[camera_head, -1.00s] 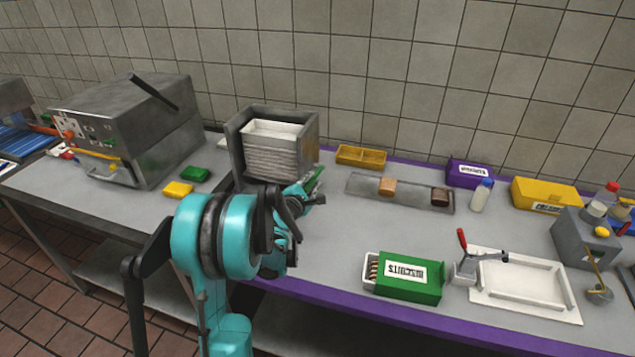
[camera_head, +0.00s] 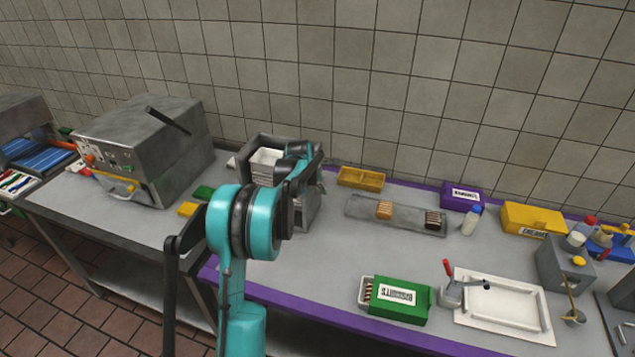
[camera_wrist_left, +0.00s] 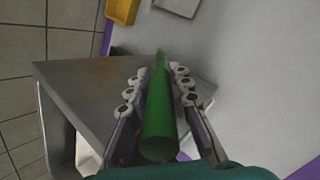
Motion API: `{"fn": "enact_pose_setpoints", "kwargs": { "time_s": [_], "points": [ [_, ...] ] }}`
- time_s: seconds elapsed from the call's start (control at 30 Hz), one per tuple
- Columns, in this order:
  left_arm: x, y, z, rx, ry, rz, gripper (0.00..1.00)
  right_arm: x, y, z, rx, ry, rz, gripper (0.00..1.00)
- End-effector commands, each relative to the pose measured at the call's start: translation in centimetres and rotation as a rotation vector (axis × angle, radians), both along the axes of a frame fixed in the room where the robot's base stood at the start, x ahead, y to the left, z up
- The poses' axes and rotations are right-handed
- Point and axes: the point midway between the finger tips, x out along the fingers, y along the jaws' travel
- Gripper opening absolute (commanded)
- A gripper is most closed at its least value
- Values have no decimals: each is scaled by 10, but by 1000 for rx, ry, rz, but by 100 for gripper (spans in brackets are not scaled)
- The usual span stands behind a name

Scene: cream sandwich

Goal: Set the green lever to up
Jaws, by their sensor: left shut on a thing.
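The green lever (camera_wrist_left: 160,125) is a long green rod in the left wrist view. It lies between both fingers of my left gripper (camera_wrist_left: 160,85), which is shut on it. The lever runs along the side of a grey metal dispenser (camera_wrist_left: 85,90). In the head view my left arm covers part of this dispenser (camera_head: 248,152), and the gripper (camera_head: 312,160) is at its upper right side. The lever cannot be made out there, as the arm and wrist hide it. My right gripper is in neither view.
A grey machine (camera_head: 135,145) stands to the left, with yellow and green blocks beside it. A yellow box (camera_head: 360,178) and a metal tray (camera_head: 410,225) lie right of the dispenser. A green biscuit box (camera_head: 400,300) and white tray (camera_head: 500,325) are nearer the front.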

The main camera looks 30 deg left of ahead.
Motion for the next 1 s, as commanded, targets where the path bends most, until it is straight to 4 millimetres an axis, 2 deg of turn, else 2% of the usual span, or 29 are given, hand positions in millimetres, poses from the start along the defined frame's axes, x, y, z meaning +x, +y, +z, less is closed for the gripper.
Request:
{"fn": "enact_pose_setpoints", "kwargs": {
  "time_s": [0.2,0.73,0.77,0.83,1.0],
  "points": [
    [9,1,6,-17,67,-2,0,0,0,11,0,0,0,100],
    [12,2,6,-22,88,-2,0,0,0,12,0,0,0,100],
    [12,2,6,-21,87,-2,23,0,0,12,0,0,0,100],
    [12,2,6,-21,87,-2,41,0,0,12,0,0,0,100],
    [11,2,6,-22,89,-2,41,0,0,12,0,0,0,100]
  ]
}}
